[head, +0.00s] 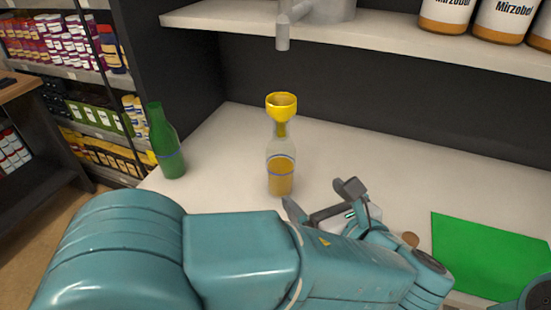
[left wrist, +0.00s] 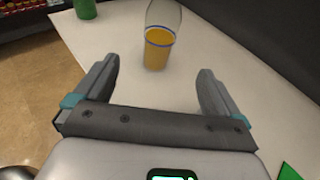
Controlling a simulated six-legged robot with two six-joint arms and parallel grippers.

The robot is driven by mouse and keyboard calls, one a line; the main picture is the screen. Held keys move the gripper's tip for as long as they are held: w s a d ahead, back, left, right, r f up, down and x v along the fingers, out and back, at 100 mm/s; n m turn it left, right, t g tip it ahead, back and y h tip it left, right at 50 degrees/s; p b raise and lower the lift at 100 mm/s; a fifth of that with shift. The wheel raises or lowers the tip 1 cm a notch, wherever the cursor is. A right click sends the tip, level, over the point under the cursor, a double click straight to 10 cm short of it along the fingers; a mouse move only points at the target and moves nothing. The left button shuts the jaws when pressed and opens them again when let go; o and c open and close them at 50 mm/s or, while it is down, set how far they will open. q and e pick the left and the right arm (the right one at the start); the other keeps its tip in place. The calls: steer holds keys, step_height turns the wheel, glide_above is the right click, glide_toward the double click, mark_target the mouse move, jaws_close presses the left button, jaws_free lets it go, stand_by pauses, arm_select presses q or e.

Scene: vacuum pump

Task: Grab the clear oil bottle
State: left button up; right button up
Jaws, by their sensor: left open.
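The clear oil bottle (head: 281,172) stands upright on the white counter, partly filled with amber oil, with a blue band around it. A yellow funnel (head: 281,105) sits in its neck. In the left wrist view the bottle (left wrist: 159,45) stands beyond the fingertips, roughly centred between them; its top is cut off. My left gripper (head: 320,198) is open and empty, in front of the bottle and apart from it. Its two fingers show in the left wrist view (left wrist: 160,75). My right gripper is not in view.
A green bottle (head: 166,142) stands left of the oil bottle near the counter's edge. A green mat (head: 492,256) lies at the right. A shelf (head: 400,36) above holds Mirzobol containers (head: 446,14) and a grey spout (head: 283,30). Stocked racks (head: 70,70) stand at the left.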

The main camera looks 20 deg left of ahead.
mark_target(286, 170)
arm_select(q)
steer(key=x, duration=1)
steer(key=shift+w+a+f, duration=0.15)
steer(key=shift+w+a, duration=0.05)
steer(key=shift+a, duration=0.05)
steer(key=p+x, duration=0.1)
steer(key=x, duration=0.5)
steer(key=shift+w+d+f, duration=0.1)
steer(key=shift+d, duration=0.05)
